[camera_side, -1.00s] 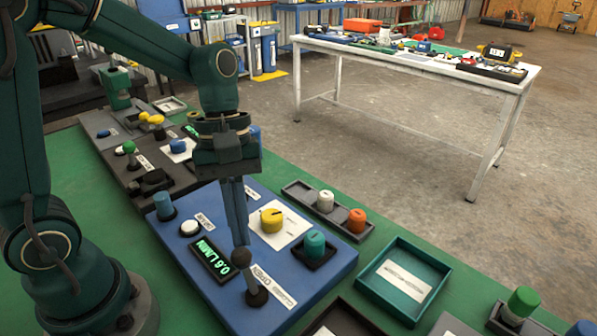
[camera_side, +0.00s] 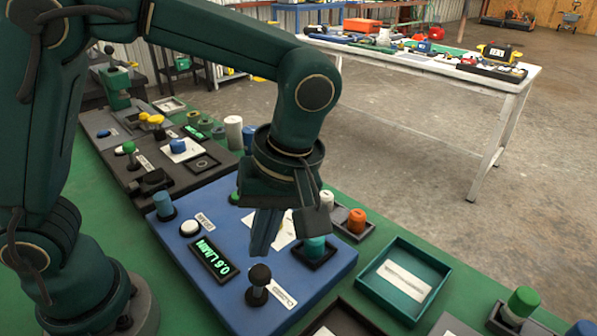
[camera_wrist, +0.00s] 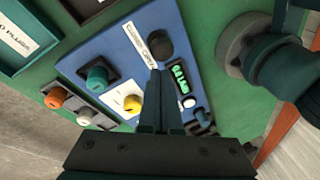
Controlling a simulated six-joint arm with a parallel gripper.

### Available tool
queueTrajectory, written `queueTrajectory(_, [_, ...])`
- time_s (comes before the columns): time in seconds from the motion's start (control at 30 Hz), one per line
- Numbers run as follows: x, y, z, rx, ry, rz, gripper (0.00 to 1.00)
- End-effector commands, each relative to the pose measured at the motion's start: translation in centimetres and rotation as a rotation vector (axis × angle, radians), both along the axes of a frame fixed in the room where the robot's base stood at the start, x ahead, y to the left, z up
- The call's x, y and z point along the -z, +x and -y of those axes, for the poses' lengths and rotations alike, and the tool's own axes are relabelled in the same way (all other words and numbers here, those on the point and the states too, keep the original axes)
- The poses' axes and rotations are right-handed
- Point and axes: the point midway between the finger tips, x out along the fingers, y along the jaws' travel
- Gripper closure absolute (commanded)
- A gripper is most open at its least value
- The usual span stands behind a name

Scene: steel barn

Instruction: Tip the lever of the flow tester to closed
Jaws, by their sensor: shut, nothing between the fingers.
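The flow tester is a blue panel (camera_side: 215,292) with a lit green display (camera_side: 215,258) that appears to read 0.6 L/MIN. Its lever, a black ball knob (camera_side: 260,274) on a short stem, stands near the panel's front and looks close to upright in the side view. In the wrist view the knob (camera_wrist: 158,46) hides its base, beside a white label (camera_wrist: 137,38). My gripper (camera_side: 262,252) is shut and empty, its tips just behind and above the knob. They also show close to it in the wrist view (camera_wrist: 160,74); I cannot tell whether they touch.
On the panel are a teal knob (camera_side: 314,246), a white button (camera_side: 189,228) and a blue cylinder knob (camera_side: 164,205). A teal tray (camera_side: 436,265) lies to the right, and a dark panel (camera_side: 185,178) stands behind. The lever's near side looks clear.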

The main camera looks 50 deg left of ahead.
Motion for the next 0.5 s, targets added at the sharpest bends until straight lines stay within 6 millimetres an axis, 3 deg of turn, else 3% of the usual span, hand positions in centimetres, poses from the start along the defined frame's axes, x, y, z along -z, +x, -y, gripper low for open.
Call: queueTrajectory(0.5, [0.1,0.0,1.7,-0.002,0.047,-0.001,1.0])
